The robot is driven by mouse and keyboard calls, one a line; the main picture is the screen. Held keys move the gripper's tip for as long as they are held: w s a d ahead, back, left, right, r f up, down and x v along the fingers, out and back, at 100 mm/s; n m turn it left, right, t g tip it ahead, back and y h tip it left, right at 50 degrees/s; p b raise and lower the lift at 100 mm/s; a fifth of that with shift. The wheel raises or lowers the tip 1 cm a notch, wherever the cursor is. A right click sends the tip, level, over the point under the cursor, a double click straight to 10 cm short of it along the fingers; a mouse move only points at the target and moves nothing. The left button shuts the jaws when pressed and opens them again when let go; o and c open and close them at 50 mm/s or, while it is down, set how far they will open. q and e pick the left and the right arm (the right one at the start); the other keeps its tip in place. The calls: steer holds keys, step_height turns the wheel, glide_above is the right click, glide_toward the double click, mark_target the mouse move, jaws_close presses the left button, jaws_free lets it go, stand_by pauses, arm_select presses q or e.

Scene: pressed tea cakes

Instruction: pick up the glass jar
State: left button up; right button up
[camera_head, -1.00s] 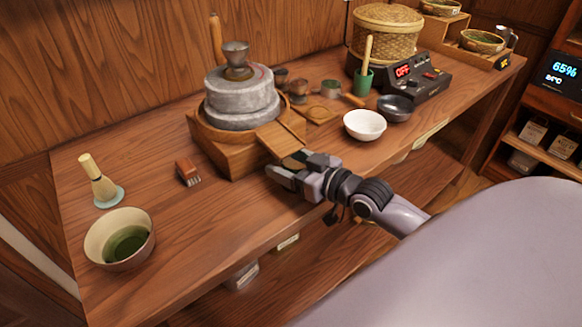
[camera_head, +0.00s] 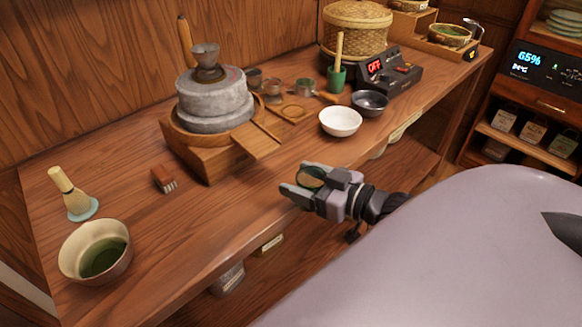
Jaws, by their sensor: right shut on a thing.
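My right gripper (camera_head: 298,182) is shut on a small round thing, which looks like the glass jar (camera_head: 312,174). Its top, with a pale rim and a dark greenish-brown middle, shows between the fingers. The fingers hide most of its sides, so I cannot tell how full it is. The gripper holds it by the front edge of the wooden counter (camera_head: 215,215), to the right of and apart from the stone mill's wooden chute (camera_head: 255,143). My left gripper is not in view.
The stone mill (camera_head: 213,95) stands behind on its wooden base. A white bowl (camera_head: 340,121) and a dark bowl (camera_head: 369,103) are further back. A bowl of green tea (camera_head: 122,264), a whisk (camera_head: 65,187) and a small brush (camera_head: 162,177) are at left. The counter's front middle is clear.

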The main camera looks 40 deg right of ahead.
steer(key=f+v, duration=0.1)
steer(key=v, duration=0.7)
steer(key=shift+s, duration=0.4)
